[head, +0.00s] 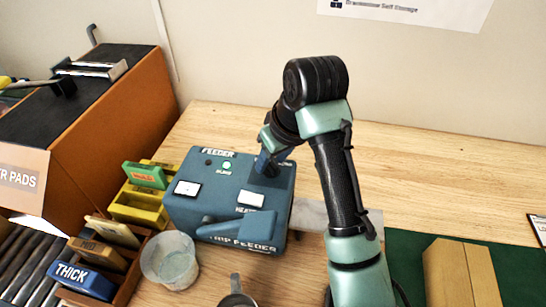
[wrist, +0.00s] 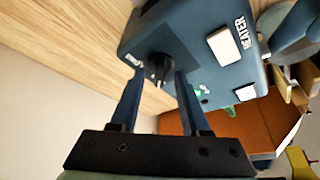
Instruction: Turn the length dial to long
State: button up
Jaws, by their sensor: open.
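The blue strip feeder box (head: 210,208) stands on the wooden bench in the head view, and its top panel fills the upper middle of the wrist view (wrist: 195,70). The black length dial (wrist: 158,67) is on that panel near one corner, with a small, partly hidden white label beside it. My gripper (wrist: 160,78) is open, its two blue fingers on either side of the dial, with gaps visible. I cannot tell the dial's setting. In the head view my gripper (head: 266,163) is over the box's back right corner and hides the dial.
The panel has a lit green lamp (head: 227,166) and a white heater switch (head: 250,199). A clear cup (head: 170,260), a metal mug (head: 237,294) and a yellow holder (head: 138,207) stand close by. An orange machine (head: 105,125) is at left. Bench behind is clear.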

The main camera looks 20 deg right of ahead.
grip_shut()
jog(key=shift+m+p, duration=0.3)
jog(key=shift+p, duration=0.15)
jog(key=m+p, duration=0.1)
jog(key=m+h+p, duration=0.1)
jog(key=p, duration=0.1)
jog(key=m+p, duration=0.1)
jog(key=shift+a+r+p, duration=0.2)
jog(key=shift+r+p, duration=0.05)
jog(key=shift+p, duration=0.05)
jog(key=m+h+p, duration=0.1)
jog(key=m+p, duration=0.1)
jog(key=m, duration=0.1)
jog(key=m+g+h+p, duration=0.1)
jog(key=m+p, duration=0.2)
jog(key=shift+w+a+f, duration=0.1)
jog(key=shift+a, duration=0.05)
jog(key=m+p, duration=0.1)
jog(key=m, duration=0.1)
jog(key=m+g+h+p, duration=0.1)
jog(key=m, duration=0.1)
jog(key=shift+w+f+h, duration=0.1)
jog(key=shift+h, duration=0.2)
jog(key=shift+w+f+m+g+h, duration=0.15)
jog(key=shift+m+g, duration=0.25)
jog(key=shift+m, duration=0.65)
jog(key=shift+s+r+m+g+h, duration=0.15)
jog(key=shift+m+g, duration=0.25)
jog(key=shift+m, duration=0.65)
jog(key=shift+w, duration=0.1)
